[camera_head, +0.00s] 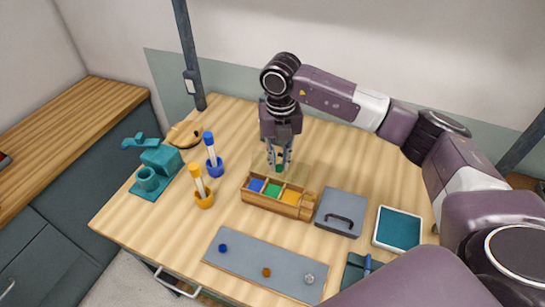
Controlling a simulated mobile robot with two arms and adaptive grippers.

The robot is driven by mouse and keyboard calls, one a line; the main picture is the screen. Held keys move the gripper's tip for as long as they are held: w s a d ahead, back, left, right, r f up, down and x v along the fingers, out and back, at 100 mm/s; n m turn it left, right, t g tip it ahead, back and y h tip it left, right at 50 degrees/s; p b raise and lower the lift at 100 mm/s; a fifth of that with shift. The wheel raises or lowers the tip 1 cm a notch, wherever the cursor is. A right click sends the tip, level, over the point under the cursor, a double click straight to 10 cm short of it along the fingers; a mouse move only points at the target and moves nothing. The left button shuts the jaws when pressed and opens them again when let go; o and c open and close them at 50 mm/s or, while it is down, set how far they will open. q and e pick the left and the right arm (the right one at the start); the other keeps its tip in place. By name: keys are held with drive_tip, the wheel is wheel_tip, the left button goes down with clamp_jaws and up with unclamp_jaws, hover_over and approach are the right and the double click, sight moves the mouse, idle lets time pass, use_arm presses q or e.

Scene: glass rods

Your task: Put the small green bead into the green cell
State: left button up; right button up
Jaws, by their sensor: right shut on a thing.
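My right gripper (280,158) points down over the back of a wooden box and is shut on the small green bead (279,168), which shows as a dark green spot at its fingertips. The box (273,207) has a row of coloured cells: blue (256,185) at left, the green cell (273,191) in the middle, and yellow-orange (291,197) to its right. In the picture the bead is just above the green cell's back edge; its exact height is hard to tell. My left gripper is out of view.
A grey mat (245,258) in front holds a blue bead (222,248), an orange bead (267,272) and a pale bead (309,279). A grey lid-like piece with a handle (341,212) lies right of the box. Blue (214,168) and orange (204,199) holders with rods stand left.

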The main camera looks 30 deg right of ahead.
sight(279, 164)
wheel_tip(279, 164, down, 4)
drive_tip(key=shift+r+b, duration=0.2)
drive_tip(key=shift+b, duration=0.7)
drive_tip(key=shift+f, duration=0.55)
drive_tip(key=o, duration=0.8)
drive_tip(key=shift+o, duration=0.2)
wheel_tip(279, 164, up, 12)
